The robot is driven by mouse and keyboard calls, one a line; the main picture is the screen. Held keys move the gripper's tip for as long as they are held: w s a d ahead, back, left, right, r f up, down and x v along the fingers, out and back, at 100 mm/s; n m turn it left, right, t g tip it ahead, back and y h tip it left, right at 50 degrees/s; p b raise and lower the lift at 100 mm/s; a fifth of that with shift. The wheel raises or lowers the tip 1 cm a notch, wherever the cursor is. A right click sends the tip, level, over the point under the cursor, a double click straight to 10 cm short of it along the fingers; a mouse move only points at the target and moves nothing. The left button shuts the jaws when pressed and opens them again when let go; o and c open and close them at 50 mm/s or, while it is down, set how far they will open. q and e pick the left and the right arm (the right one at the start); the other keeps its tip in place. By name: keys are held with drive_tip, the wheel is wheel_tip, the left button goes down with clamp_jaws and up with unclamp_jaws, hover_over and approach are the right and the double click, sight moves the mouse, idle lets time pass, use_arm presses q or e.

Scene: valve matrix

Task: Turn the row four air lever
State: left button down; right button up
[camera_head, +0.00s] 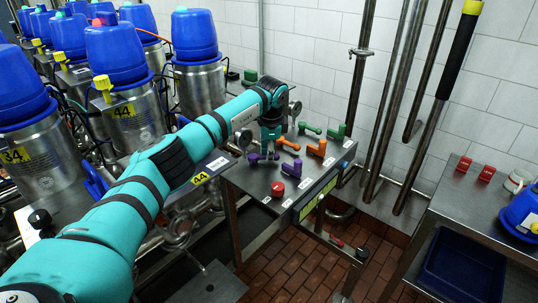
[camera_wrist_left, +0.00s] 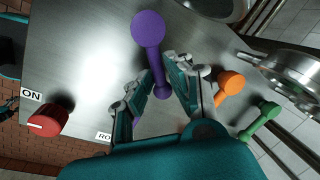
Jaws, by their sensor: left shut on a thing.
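A purple lever (camera_wrist_left: 148,28) with round ends stands on a grey metal panel (camera_wrist_left: 85,50). My left gripper (camera_wrist_left: 163,68) has a finger on either side of its stem and is shut on it in the left wrist view. In the head view my left arm reaches in from the left, and the gripper (camera_head: 270,148) points down over the panel top (camera_head: 240,180), its fingertips hard to make out. Purple parts (camera_head: 272,156) show beside it. Row labels are too small or cut off to read. My right gripper is in neither view.
A red knob (camera_wrist_left: 48,122) marked ON sits on the panel, with orange (camera_wrist_left: 230,86) and green (camera_wrist_left: 262,122) levers on the other side. Blue-topped valves (camera_head: 117,55) crowd the left. Pipes (camera_head: 400,90) stand behind; a side table (camera_head: 480,210) is at right.

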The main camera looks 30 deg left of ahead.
use_arm(q)
drive_tip(key=n, duration=0.1)
drive_tip(key=w+n, duration=0.1)
drive_tip(key=a+n+b, duration=0.1)
drive_tip(key=shift+w+r+n, duration=0.25)
drive_tip(key=shift+n, duration=0.05)
drive_tip(key=shift+w+a+n+g+y+b, duration=0.25)
drive_tip(key=shift+a+n, duration=0.1)
drive_tip(key=shift+n, duration=0.4)
drive_tip(key=shift+w+a+n+g+y+b, duration=0.1)
drive_tip(key=shift+a+n+g+y+b, duration=0.15)
drive_tip(key=shift+n, duration=0.5)
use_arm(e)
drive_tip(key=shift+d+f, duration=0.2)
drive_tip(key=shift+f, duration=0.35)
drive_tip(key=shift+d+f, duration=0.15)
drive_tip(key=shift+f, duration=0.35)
use_arm(q)
drive_tip(key=shift+a, duration=0.1)
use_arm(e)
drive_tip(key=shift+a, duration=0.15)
use_arm(q)
drive_tip(key=c, duration=1.4)
unclamp_jaws()
drive_tip(key=shift+a, duration=0.1)
drive_tip(key=shift+c, duration=0.2)
drive_tip(key=shift+o, duration=0.5)
drive_tip(key=shift+f, duration=0.2)
drive_tip(key=shift+r, duration=0.1)
drive_tip(key=v, duration=1.2)
